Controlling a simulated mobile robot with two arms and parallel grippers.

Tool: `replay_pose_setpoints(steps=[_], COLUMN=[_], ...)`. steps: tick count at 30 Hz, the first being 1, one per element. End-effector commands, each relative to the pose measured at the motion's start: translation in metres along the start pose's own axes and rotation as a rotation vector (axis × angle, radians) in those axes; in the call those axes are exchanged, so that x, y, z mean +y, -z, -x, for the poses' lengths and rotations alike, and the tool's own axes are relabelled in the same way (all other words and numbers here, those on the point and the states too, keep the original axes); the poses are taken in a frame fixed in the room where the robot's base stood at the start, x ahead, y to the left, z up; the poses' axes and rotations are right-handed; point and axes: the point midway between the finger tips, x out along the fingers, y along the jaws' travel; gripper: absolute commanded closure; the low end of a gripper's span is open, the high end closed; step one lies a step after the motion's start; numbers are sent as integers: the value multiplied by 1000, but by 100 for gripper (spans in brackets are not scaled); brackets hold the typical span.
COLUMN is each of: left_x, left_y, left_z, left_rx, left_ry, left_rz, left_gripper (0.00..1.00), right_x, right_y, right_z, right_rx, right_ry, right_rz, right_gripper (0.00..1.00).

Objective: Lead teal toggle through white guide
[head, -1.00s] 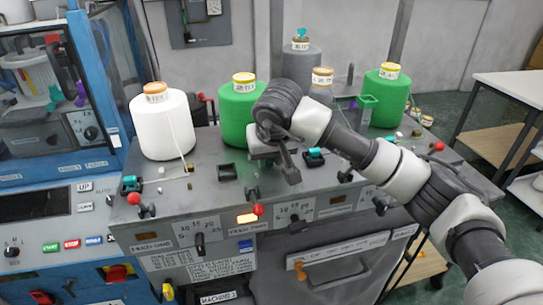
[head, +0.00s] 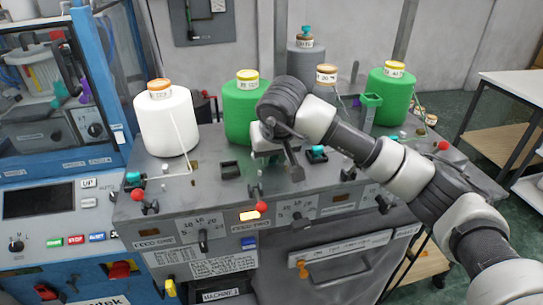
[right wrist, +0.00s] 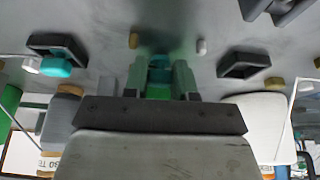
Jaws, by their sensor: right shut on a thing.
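My right gripper (head: 292,165) is low over the grey machine top (head: 212,185), in front of the left green cone. In the right wrist view its two fingers (right wrist: 160,78) are shut on a teal toggle (right wrist: 160,66), which shows between their tips. The arm mostly hides this toggle in the head view. A small white guide (right wrist: 201,46) stands apart from the fingers, to their right in the wrist view. Another teal toggle (right wrist: 55,66) sits by a black frame at the left of that view, with a white piece (right wrist: 31,65) beside it. My left gripper is not in view.
A white cone (head: 167,125) and green cones (head: 240,115) (head: 388,98) stand along the machine top. A black recessed frame (head: 231,170) lies left of my gripper. Red-knobbed levers (head: 261,207) line the front edge. Tan pegs (right wrist: 133,41) stand near the fingers.

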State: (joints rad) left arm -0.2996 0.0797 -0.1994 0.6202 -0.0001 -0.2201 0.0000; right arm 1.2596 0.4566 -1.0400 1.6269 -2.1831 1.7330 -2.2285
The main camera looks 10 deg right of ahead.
Motion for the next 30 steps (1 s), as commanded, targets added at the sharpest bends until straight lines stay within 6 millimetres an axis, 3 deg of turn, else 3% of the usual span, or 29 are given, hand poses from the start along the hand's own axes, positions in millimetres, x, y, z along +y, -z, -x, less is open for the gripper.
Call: replay_pose_setpoints(steps=[14,30], left_x=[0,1], left_y=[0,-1], left_z=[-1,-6], left_rx=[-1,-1], left_ry=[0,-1], left_rz=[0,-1], left_gripper=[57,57], right_x=[-3,-29], right_y=[0,0], right_z=[0,0], right_rx=[0,0], right_ry=[0,0], right_rz=[0,2], right_gripper=[87,87])
